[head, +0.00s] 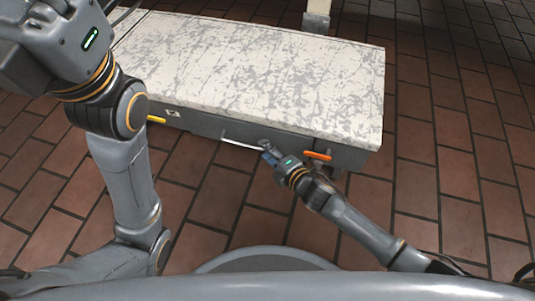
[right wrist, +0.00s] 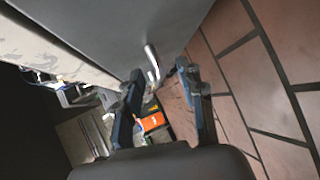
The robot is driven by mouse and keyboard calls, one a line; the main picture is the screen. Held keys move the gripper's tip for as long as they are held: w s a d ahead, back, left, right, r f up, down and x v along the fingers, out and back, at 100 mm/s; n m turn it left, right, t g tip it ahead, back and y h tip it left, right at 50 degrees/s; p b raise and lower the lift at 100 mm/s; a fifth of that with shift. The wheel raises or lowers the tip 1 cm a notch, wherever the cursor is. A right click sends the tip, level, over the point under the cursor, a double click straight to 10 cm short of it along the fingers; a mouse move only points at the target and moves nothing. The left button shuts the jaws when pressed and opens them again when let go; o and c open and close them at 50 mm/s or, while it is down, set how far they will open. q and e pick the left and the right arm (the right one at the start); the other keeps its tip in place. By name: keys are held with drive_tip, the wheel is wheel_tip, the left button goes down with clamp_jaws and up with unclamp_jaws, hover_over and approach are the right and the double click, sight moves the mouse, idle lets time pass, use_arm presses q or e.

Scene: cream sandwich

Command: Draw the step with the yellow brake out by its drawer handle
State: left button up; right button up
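The step (head: 240,75) is a long box with a mottled white-grey top and a grey front. A yellow brake (head: 156,119) sticks out at the left of its front. A thin silver drawer handle (head: 242,145) is on the front, right of the yellow brake; it also shows in the right wrist view (right wrist: 152,62). My right gripper (head: 267,151) is at the handle's right end. In the right wrist view its two blue fingers (right wrist: 158,69) are apart, with the handle near their tips; contact is unclear. My left gripper's body (head: 75,35) is at upper left; its fingers are hidden.
An orange brake (head: 317,155) sits on the front close to the right of my right gripper; it also shows in the right wrist view (right wrist: 153,121). The brick floor (head: 220,205) before the step is clear between my arms. A pale post (head: 316,15) stands behind.

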clamp_jaws()
idle(0.5)
